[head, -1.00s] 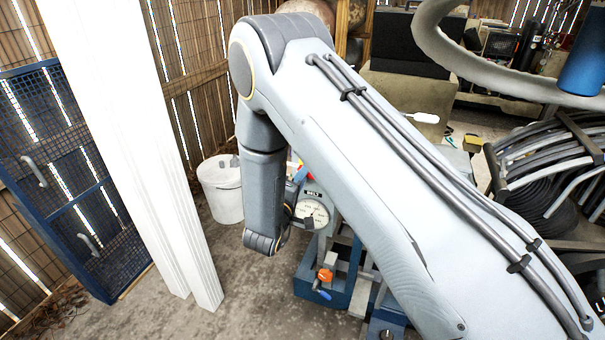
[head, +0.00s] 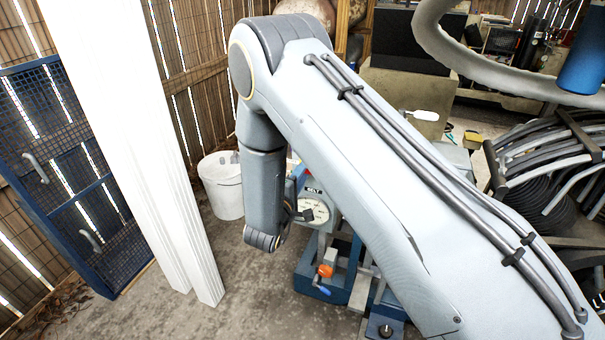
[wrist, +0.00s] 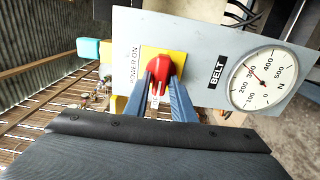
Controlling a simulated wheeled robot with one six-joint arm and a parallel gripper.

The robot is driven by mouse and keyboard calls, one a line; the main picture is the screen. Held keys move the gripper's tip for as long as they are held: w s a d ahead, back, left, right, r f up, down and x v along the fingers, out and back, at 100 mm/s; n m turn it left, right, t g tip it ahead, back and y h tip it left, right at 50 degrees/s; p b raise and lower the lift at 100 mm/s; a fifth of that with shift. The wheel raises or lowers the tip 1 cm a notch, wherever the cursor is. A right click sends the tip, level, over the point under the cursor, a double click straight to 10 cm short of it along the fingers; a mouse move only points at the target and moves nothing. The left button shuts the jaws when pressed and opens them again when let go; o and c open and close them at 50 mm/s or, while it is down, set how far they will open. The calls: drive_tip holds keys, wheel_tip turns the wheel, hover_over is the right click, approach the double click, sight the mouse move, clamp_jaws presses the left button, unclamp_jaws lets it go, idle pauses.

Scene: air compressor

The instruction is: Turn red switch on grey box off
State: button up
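The red switch (wrist: 160,66) sits on a yellow plate (wrist: 178,58) on the grey box (wrist: 208,38), beside the words "POWER ON". My gripper (wrist: 160,82) has its two blue-grey fingers on either side of the switch handle. The fingertips appear to touch the handle, with no clear gap. In the head view the grey box (head: 314,192) is partly hidden behind my arm. The switch and the fingertips are hard to make out there.
A round dial gauge (wrist: 264,78) and a "BELT" label are on the box face. A blue machine base (head: 320,282) with an orange-knobbed crank stands below. A white post (head: 130,150) and a white bucket (head: 222,185) are to the left.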

drive_tip(key=shift+o, duration=1.1)
drive_tip(key=shift+d, duration=0.1)
drive_tip(key=b+v, duration=0.1)
drive_tip(key=v, duration=0.6)
drive_tip(key=shift+s, duration=0.35)
drive_tip(key=shift+a, duration=0.2)
